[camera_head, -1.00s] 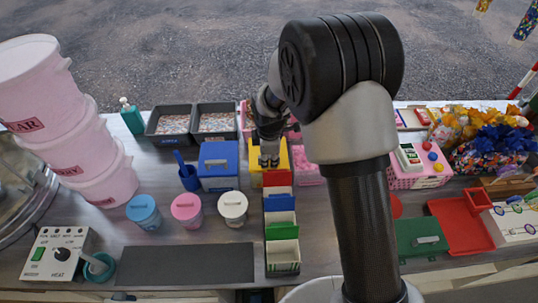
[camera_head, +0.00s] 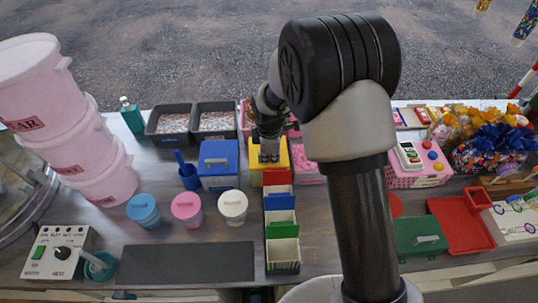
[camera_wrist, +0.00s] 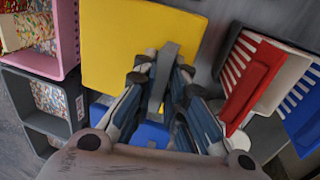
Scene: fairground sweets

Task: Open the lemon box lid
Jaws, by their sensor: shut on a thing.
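The lemon box is the yellow box (camera_head: 283,155) at the middle of the counter, partly hidden behind my gripper and arm. Its yellow lid (camera_wrist: 118,38) fills the upper middle of the wrist view and looks down flat. My gripper (camera_head: 268,157) is over the lid; in the wrist view its fingers (camera_wrist: 162,85) are shut on a grey bar handle (camera_wrist: 166,70) on the lid. Part of the handle is hidden between the fingers.
A blue lidded box (camera_head: 218,172) stands left of the yellow box. A rack with red, blue and green dividers (camera_head: 282,255) stands in front. Two dark bins (camera_head: 170,140) and a pink crate (camera_wrist: 62,35) are close by. A dark mat (camera_head: 187,263) lies bare in front.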

